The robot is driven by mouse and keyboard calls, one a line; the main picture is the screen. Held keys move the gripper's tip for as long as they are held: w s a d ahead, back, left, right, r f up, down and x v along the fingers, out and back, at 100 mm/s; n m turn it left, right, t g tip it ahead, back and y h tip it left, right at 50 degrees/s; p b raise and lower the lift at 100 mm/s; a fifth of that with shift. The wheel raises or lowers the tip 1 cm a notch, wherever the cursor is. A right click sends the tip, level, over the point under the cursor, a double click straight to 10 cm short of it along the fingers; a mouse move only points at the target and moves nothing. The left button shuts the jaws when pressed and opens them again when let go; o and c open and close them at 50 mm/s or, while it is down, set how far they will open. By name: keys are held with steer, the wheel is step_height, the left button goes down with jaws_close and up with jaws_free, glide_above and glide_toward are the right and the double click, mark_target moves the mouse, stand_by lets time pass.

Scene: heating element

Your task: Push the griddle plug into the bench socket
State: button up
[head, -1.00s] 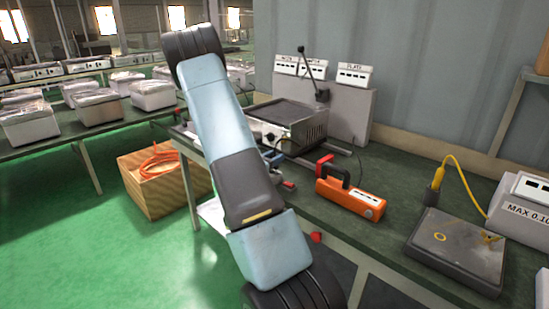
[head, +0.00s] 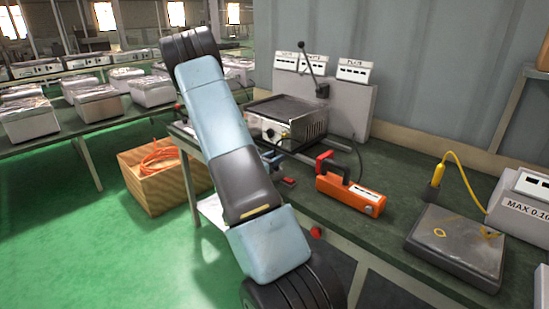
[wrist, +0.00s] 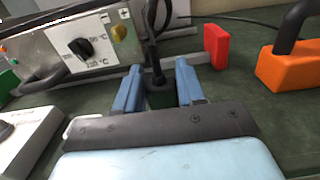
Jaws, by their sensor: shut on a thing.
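The griddle (head: 288,120) stands on the bench, with a flat dark top and a metal front with knobs. Its front panel also shows in the wrist view (wrist: 75,50). My gripper (wrist: 160,88) is shut on the dark griddle plug (wrist: 159,97), which sits between the two blue fingers. A black cable (wrist: 152,35) rises from the plug past the griddle's corner. In the head view my arm largely hides the gripper and plug. I cannot make out the bench socket or whether the plug touches it.
An orange device (head: 350,194) with a dark handle lies right of the gripper. A red block (wrist: 216,46) is close to the right finger. A pale box with a dark knob (wrist: 22,135) is at lower left. A grey plate (head: 458,243) lies farther right.

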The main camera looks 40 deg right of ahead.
steer(key=shift+f, duration=0.85)
steer(key=o, duration=1.1)
steer(key=shift+o, duration=0.2)
steer(key=s+a, duration=0.1)
steer(key=a, duration=1.3)
